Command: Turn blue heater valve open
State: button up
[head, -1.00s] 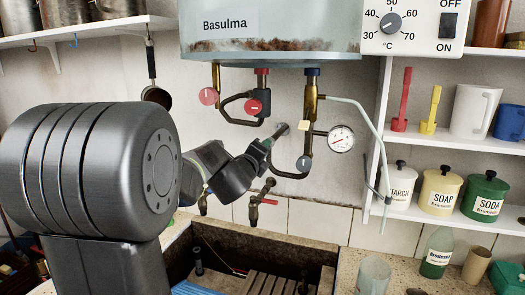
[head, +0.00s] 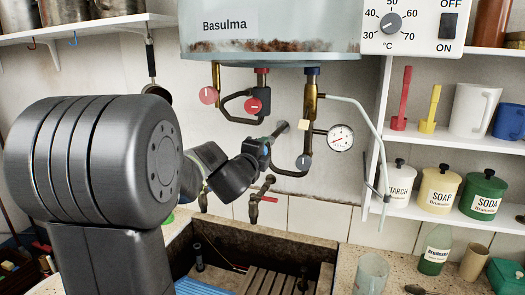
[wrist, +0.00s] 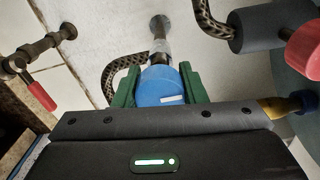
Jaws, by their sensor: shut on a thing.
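The blue heater valve (wrist: 160,86) is a round blue knob on a short pipe that runs to a wall flange (wrist: 159,27). A small white mark shows low on its right side. My gripper (wrist: 157,84) has its green fingers on either side of the knob, shut on it. In the head view a bit of the blue valve (head: 264,151) shows at the end of my gripper (head: 261,148), below the heater; the arm hides part of it. The heater tank (head: 280,30) is pale, rusty along its lower edge and labelled "Basulma".
Two red knobs (head: 208,96) (head: 252,106) and a grey knob (head: 304,163) are on pipes nearby. A round gauge (head: 340,138) is at right. A red-handled tap (head: 268,199) sits below my gripper, over the stone trough (head: 255,245). Shelves (head: 450,135) stand at right.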

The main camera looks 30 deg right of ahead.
jog(key=shift+f, duration=0.3)
jog(key=o, duration=0.8)
jog(key=shift+a, duration=0.1)
jog(key=shift+c, duration=0.2)
jog(key=shift+o, duration=1.1)
jog(key=shift+a+r, duration=0.1)
jog(key=shift+r, duration=0.05)
jog(key=shift+s+r, duration=0.1)
jog(key=shift+s, duration=0.05)
jog(key=v, duration=1.3)
jog(key=shift+a+b, duration=0.2)
jog(key=shift+b, duration=0.25)
jog(key=shift+d, duration=0.1)
jog(key=p+x, duration=0.1)
jog(key=x, duration=1.2)
jog(key=shift+d, duration=0.25)
